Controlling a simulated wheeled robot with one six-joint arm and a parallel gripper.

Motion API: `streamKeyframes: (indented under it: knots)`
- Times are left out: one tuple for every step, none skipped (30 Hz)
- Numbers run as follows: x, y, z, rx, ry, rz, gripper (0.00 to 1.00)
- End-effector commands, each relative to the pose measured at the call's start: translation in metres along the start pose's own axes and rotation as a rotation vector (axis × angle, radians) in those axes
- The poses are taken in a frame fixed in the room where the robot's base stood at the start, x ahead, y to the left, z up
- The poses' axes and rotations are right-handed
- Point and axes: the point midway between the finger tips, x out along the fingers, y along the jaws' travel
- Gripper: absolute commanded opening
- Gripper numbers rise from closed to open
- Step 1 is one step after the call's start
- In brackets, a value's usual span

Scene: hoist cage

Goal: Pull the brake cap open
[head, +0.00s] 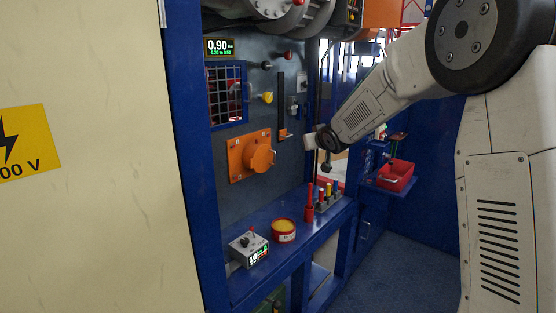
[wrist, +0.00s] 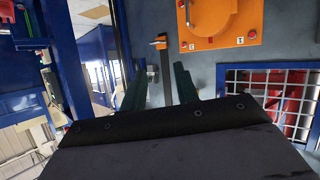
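The brake cap (head: 260,157) appears to be the round orange cover on a square orange plate (head: 236,160), fixed to the grey wall panel. In the wrist view, the cap (wrist: 207,14) is at the top edge and partly cut off. It looks closed against its plate. My gripper (wrist: 161,72) shows two dark fingers spread apart with nothing between them. In the head view, the arm's end is right of the cap and apart from it; the fingers cannot be made out there.
A slotted lever with an orange handle (head: 284,134) stands between the cap and my arm's end. A yellow knob (head: 267,97) and mesh window (head: 226,95) are above. The blue ledge below holds a grey control box (head: 248,247), a red-yellow tin (head: 284,230) and several coloured tools.

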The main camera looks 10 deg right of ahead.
Motion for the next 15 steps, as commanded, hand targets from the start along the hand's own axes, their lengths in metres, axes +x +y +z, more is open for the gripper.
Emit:
streamKeyframes:
  knots:
    - [0.031, -0.002, 0.006, -0.003, 0.045, -0.033, 0.31]
    - [0.047, -0.004, 0.007, -0.006, 0.081, -0.057, 0.31]
    - [0.067, -0.007, 0.010, -0.007, 0.126, -0.090, 0.31]
    - [0.080, -0.010, 0.012, -0.008, 0.159, -0.116, 0.31]
    - [0.093, -0.013, 0.015, -0.006, 0.190, -0.142, 0.31]
    - [0.108, -0.017, 0.021, -0.006, 0.229, -0.177, 0.31]
    - [0.118, -0.020, 0.025, -0.004, 0.256, -0.203, 0.31]
    - [0.127, -0.023, 0.029, -0.002, 0.281, -0.227, 0.31]
    - [0.137, -0.027, 0.035, 0.001, 0.311, -0.258, 0.31]
    - [0.143, -0.029, 0.039, 0.005, 0.332, -0.280, 0.31]
    - [0.149, -0.032, 0.044, 0.007, 0.349, -0.300, 0.31]
    - [0.155, -0.035, 0.048, 0.009, 0.371, -0.324, 0.31]
    - [0.158, -0.037, 0.051, 0.012, 0.384, -0.339, 0.31]
    - [0.161, -0.039, 0.054, 0.014, 0.394, -0.353, 0.31]
    - [0.164, -0.041, 0.057, 0.016, 0.407, -0.367, 0.31]
